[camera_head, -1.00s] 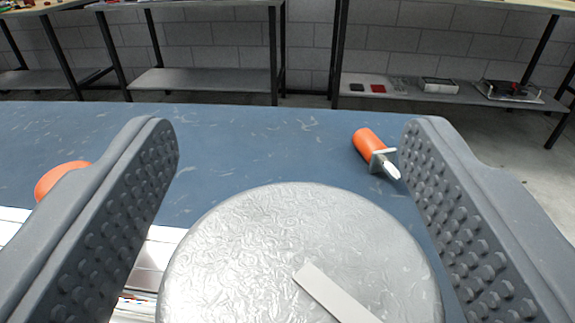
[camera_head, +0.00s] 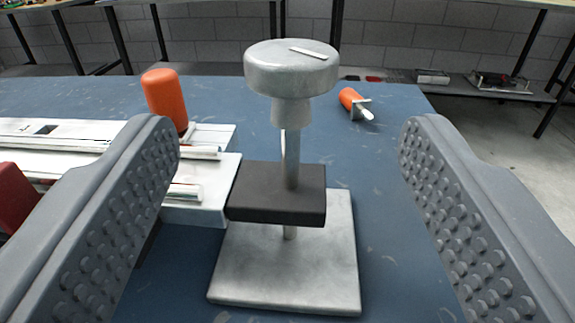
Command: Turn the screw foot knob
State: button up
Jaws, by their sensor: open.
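The screw foot knob (camera_head: 291,70) is a round silver disc with a pale bar mark on its top. It sits on a vertical threaded stem (camera_head: 291,160) that passes through a dark block (camera_head: 278,192). A square metal base plate (camera_head: 288,265) lies below on the blue table. My gripper (camera_head: 290,140) is open, with one studded jaw at the left and one at the right. The knob shows between and beyond the jaws, higher in the picture than their tips. Nothing is between the jaws in contact with them.
A silver rail assembly (camera_head: 75,135) runs left from the dark block. An orange handle (camera_head: 165,98) stands upright on its far side. Another orange-handled tool (camera_head: 353,102) lies on the blue table (camera_head: 390,180) at the right. Shelves (camera_head: 480,88) stand against the back wall.

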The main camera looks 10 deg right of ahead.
jog(key=shift+s+a, duration=0.2)
jog(key=shift+s, duration=0.95)
jog(key=w+a+r+n+g+h, duration=0.1)
jog(key=w+a+r+n, duration=0.1)
jog(key=w+r, duration=0.9)
jog(key=w+a+r+h, duration=0.1)
jog(key=a+r, duration=0.3)
jog(key=r, duration=0.5)
jog(key=w+a+r+h, duration=0.15)
jog(key=a+r, duration=0.25)
jog(key=r, duration=0.5)
jog(key=s+a+r+m+y, duration=0.15)
jog(key=s+a+r, duration=0.25)
jog(key=a+r, duration=1.05)
jog(key=s+a+r+y, duration=0.2)
jog(key=s+a+r, duration=0.2)
jog(key=s+a, duration=0.2)
jog(key=s+a+r+n+g+y, duration=0.1)
jog(key=s+a+r+y, duration=0.1)
jog(key=s+a+r, duration=0.2)
jog(key=s+a, duration=0.2)
jog(key=shift+a+r+y, duration=0.25)
jog(key=shift+a+y, duration=0.05)
jog(key=shift+a, duration=0.05)
